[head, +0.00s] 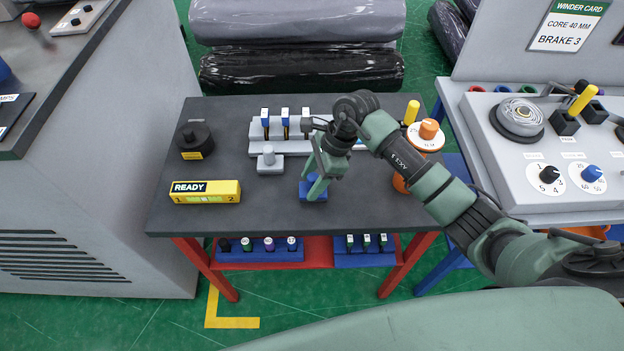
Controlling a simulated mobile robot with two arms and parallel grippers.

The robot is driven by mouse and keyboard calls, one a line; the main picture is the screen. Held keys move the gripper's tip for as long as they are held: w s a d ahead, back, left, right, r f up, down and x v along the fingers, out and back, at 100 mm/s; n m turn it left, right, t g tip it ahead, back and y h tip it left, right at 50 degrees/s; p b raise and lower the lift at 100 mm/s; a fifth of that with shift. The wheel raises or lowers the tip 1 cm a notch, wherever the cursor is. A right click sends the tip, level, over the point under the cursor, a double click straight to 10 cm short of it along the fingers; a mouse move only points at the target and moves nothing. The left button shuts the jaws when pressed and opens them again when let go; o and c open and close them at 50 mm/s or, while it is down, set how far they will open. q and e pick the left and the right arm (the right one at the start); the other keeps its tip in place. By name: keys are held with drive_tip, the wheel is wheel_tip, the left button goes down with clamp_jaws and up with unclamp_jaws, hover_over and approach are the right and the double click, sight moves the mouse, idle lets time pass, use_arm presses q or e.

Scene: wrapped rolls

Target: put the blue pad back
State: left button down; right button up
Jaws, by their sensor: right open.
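The blue pad (304,191) lies on the dark table top (250,217), near the middle of its front half. My right gripper (314,187) reaches in from the right and points down at the pad. It is open, with its fingers at the pad and covering part of it. I cannot tell whether they touch it. My left gripper is not in view.
Behind are a grey rack (262,150) with upright blue-marked tools and an orange-knobbed dial (429,130). A yellow READY box (205,192) and a black round piece (194,137) stand left.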

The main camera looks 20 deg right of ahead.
drive_tip(key=b+v, duration=0.3)
drive_tip(key=v, duration=0.9)
drive_tip(key=shift+r, duration=0.1)
